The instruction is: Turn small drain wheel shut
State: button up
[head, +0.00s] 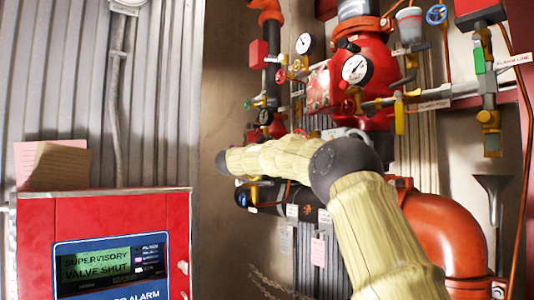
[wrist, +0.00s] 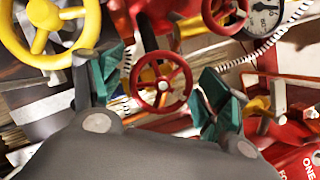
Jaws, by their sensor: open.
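A small red spoked handwheel (wrist: 162,87) with a pale hub shows in the wrist view, between the two teal fingertips of my gripper (wrist: 163,88). My gripper is open, with a visible gap between each finger and the rim. I cannot tell how far ahead of the fingertips the wheel sits. No label marks it as the drain wheel. In the head view my arm crosses in front of the lower pipes, and my gripper cannot be made out there.
A yellow handwheel (wrist: 43,28) is close at the upper left of the wrist view, and another red wheel (wrist: 226,14) is at the top. In the head view, the red riser (head: 365,75) carries gauges and valves. A red alarm panel (head: 105,240) stands at the left.

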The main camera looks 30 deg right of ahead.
jog(key=v, duration=1.2)
notch_tip(320, 180, up, 5)
jog(key=n+g+y+p, duration=0.2)
jog(key=n+y+p, duration=0.3)
jog(key=n+p, duration=1.45)
jog(key=shift+w+d+f+m+p, duration=0.35)
jog(key=shift+w+d+m+p, duration=0.65)
jog(key=shift+d+p, duration=0.95)
jog(key=shift+w+d+f+m+p, duration=0.4)
jog(key=shift+d+m+p, duration=1.05)
jog(key=shift+p, duration=1.05)
jog(key=shift+w+d+f+m+p, duration=0.35)
jog(key=shift+w+d+m+p, duration=0.6)
jog(key=shift+d+p, duration=1.05)
jog(key=shift+s+a, duration=0.15)
jog(key=shift+a, duration=0.15)
jog(key=shift+c, duration=0.4)
jog(key=shift+f, duration=0.1)
jog(key=c, duration=0.9)
